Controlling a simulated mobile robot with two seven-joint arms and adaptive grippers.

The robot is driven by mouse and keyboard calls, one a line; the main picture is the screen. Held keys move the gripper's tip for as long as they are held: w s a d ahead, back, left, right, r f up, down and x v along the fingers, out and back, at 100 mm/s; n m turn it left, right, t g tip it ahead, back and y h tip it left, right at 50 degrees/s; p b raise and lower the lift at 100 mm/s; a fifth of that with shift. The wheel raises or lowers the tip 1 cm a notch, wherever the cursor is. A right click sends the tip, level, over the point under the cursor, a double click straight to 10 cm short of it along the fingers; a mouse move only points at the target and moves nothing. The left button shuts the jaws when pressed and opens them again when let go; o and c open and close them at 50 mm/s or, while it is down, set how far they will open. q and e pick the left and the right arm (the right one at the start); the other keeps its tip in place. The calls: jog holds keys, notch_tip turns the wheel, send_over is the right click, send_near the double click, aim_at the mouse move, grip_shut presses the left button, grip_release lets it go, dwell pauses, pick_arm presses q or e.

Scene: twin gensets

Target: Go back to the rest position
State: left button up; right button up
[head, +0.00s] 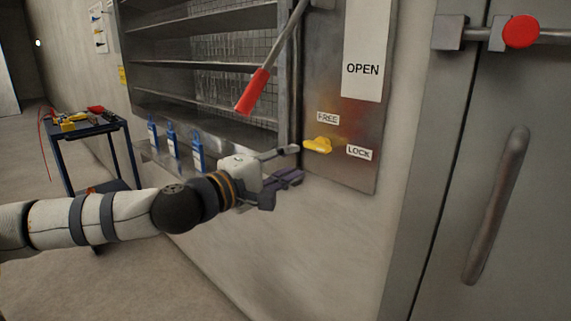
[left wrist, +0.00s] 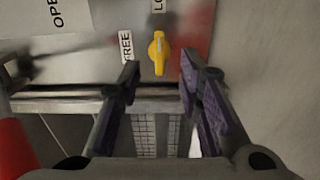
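My left gripper (head: 292,164) is open and empty, in front of the wall panel, just left of and below the yellow knob (head: 318,146). In the left wrist view the two fingers of my left gripper (left wrist: 158,88) stand apart, with the yellow knob (left wrist: 158,53) beyond the gap between their tips. The knob sits between the FREE label (head: 328,118) and the LOCK label (head: 359,153). My right gripper does not show in either view.
A lever with a red handle (head: 253,91) hangs in front of the louvred opening (head: 205,70), above my left gripper. An OPEN sign (head: 363,69) is on the panel. A grey door (head: 520,190) with a long handle is at right. A tool cart (head: 90,128) stands far left.

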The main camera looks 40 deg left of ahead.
pick_arm(q)
jog(key=shift+s, duration=0.35)
jog(key=s+d+f+m+g+h, duration=0.1)
jog(key=d+f+m+g+h, duration=0.25)
jog(key=d+f, duration=0.5)
jog(key=s+d+f+m+g+p, duration=0.1)
jog(key=s+d+f+m+g, duration=0.25)
jog(key=s+f, duration=0.5)
jog(key=s+d+f+m+g+p, duration=0.15)
jog(key=s+d+f+g, duration=0.35)
jog(key=f, duration=0.6)
jog(key=s+a+f+m+g+y, duration=0.1)
jog(key=s+f+m+g, duration=0.1)
jog(key=s, duration=0.7)
jog(key=s+a+f+m+g+y, duration=0.1)
jog(key=s+f+m+g+y, duration=0.1)
jog(key=s, duration=0.7)
jog(key=s+a+f+m+g+y, duration=0.1)
jog(key=s+f+m+g, duration=0.3)
jog(key=s, duration=0.5)
jog(key=shift+s+a+f+y+p, duration=0.25)
jog(key=shift+s+f+y+p, duration=0.1)
jog(key=shift+f, duration=0.15)
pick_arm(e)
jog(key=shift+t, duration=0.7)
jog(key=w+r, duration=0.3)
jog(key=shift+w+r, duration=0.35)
